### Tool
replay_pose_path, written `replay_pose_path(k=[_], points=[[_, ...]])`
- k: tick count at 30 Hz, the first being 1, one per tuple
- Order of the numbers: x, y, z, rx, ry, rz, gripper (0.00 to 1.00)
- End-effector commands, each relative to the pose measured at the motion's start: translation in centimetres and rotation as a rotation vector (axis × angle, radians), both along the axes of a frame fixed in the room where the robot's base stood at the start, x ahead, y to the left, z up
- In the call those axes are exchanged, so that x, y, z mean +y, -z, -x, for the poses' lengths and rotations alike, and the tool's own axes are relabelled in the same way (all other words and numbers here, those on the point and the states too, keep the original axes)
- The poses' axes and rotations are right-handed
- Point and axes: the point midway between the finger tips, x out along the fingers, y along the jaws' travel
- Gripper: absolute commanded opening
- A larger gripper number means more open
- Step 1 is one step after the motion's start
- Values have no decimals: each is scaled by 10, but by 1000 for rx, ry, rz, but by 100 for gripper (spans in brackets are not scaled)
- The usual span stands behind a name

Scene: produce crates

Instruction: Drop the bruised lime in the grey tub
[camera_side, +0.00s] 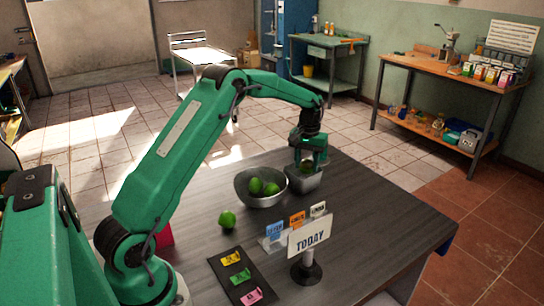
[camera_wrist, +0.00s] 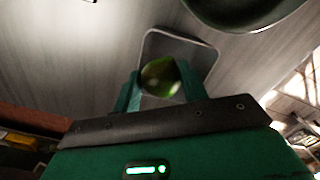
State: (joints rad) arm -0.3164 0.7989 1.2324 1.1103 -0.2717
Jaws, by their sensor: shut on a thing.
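My gripper (camera_side: 309,162) is over the grey tub (camera_side: 304,184) on the dark table. In the wrist view my gripper (camera_wrist: 160,85) is shut on a lime (camera_wrist: 161,76), green with a dark brownish patch. The grey tub (camera_wrist: 205,58) shows behind the lime there, so the lime is above or within its opening; its exact height is hard to tell. In the side view the fingers mostly hide the held lime. Another green lime (camera_side: 227,219) lies on the table in front of the bowl.
A "TODAY" sign (camera_side: 310,236) on a stand and a clear holder with coloured cards (camera_side: 297,219) stand at the front. A dark board with coloured tags (camera_side: 237,276) lies to their left. The table's right part (camera_side: 375,215) is clear.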

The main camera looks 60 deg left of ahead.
Motion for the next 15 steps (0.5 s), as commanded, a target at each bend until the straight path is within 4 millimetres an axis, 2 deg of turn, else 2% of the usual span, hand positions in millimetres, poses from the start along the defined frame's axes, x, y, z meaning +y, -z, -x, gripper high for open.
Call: replay_pose_path(k=[6, 14, 15], points=[[0, 8, 0, 0, 0, 0, 20], [0, 8, 0, 0, 0, 0, 20], [0, 8, 0, 0, 0, 0, 51]])
